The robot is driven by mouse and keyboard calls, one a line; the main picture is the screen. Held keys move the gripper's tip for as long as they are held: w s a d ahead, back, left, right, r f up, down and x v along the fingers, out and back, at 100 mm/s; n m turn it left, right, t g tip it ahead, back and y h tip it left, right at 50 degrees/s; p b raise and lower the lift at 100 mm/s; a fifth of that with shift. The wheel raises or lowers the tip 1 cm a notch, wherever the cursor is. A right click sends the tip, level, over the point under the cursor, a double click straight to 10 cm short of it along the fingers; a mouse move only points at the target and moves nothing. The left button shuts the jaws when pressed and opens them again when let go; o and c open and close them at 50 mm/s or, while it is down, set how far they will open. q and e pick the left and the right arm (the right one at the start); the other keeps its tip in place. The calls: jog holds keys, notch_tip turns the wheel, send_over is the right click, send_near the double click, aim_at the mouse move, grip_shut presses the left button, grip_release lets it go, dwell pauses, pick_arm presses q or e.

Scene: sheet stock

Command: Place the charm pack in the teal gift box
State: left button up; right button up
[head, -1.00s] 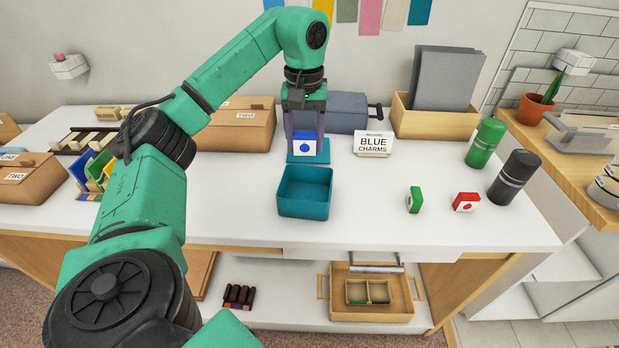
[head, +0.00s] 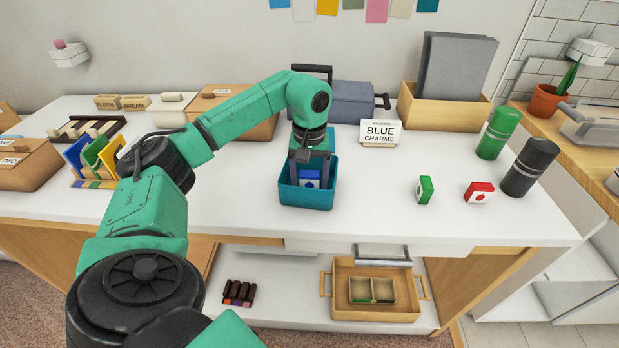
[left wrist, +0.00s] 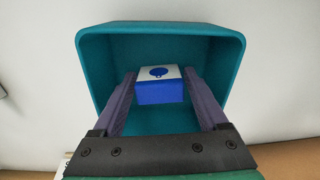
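The teal gift box (head: 310,197) stands open on the white counter in front of my left arm. My left gripper (head: 309,178) reaches down into it, with a finger on each side of the blue charm pack (head: 309,181). The left wrist view shows the pack (left wrist: 160,93), blue with a white face and blue dot, between the fingertips (left wrist: 161,82) and inside the box walls (left wrist: 95,70). The fingers appear to touch its sides. Whether the pack rests on the box floor is hard to tell. My right gripper is not in view.
A "BLUE CHARMS" sign (head: 380,132) stands behind right. A green pack (head: 425,190) and a red pack (head: 479,192) lie to the right, near green (head: 498,133) and black (head: 530,167) cylinders. The counter left of the box is clear up to my arm.

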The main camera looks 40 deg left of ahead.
aim_at(310, 173)
pick_arm(q)
jog(key=shift+o, duration=0.3)
jog(key=shift+r, duration=0.1)
notch_tip(310, 173, up, 7)
jog(key=shift+w+r, duration=0.1)
notch_tip(310, 173, up, 5)
jog(key=p, duration=0.2)
jog(key=shift+p, duration=0.3)
